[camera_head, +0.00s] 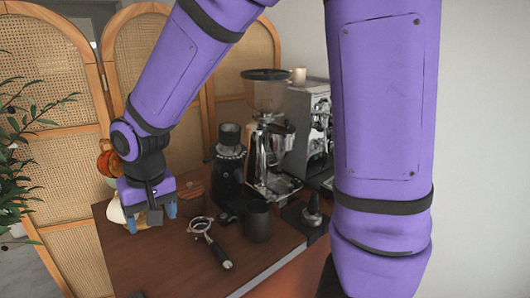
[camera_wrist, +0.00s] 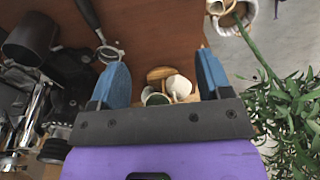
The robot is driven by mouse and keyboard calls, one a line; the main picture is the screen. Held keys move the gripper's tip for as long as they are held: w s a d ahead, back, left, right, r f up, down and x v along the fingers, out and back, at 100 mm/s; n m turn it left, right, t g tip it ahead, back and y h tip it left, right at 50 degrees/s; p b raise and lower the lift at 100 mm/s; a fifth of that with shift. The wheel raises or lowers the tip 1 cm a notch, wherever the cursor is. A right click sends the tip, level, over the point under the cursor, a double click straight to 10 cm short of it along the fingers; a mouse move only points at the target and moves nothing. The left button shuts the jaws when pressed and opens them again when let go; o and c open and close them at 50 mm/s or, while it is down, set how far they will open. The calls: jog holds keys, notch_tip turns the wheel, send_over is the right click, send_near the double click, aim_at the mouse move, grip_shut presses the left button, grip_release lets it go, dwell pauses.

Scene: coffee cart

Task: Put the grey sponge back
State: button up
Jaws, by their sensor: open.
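I cannot make out a grey sponge in either view. My gripper (camera_head: 151,214) hangs fingers-down over the left end of the brown cart top (camera_head: 160,268). Its two blue fingers are wide apart. In the wrist view my gripper (camera_wrist: 163,60) shows bare brown cart top between the fingertips, with nothing held. A cream cup (camera_head: 117,211) is partly hidden behind my gripper in the head view. My arm hides part of the cart's right side.
A portafilter (camera_head: 210,240) lies on the cart, right of my gripper. A dark cup (camera_head: 257,221), grinder (camera_head: 268,105) and espresso machine (camera_head: 305,120) stand further right. White cups (camera_wrist: 180,86) show between the fingers' bases. A plant (camera_head: 22,150) is at left. The cart's front-left top is clear.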

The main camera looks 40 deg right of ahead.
jog(key=s+d+r+t, duration=0.3)
jog(key=s+d+r, duration=1.2)
jog(key=s+d, duration=0.1)
jog(key=shift+s+t+h, duration=0.3)
jog(key=shift+s+t, duration=0.1)
jog(key=shift+s, duration=0.1)
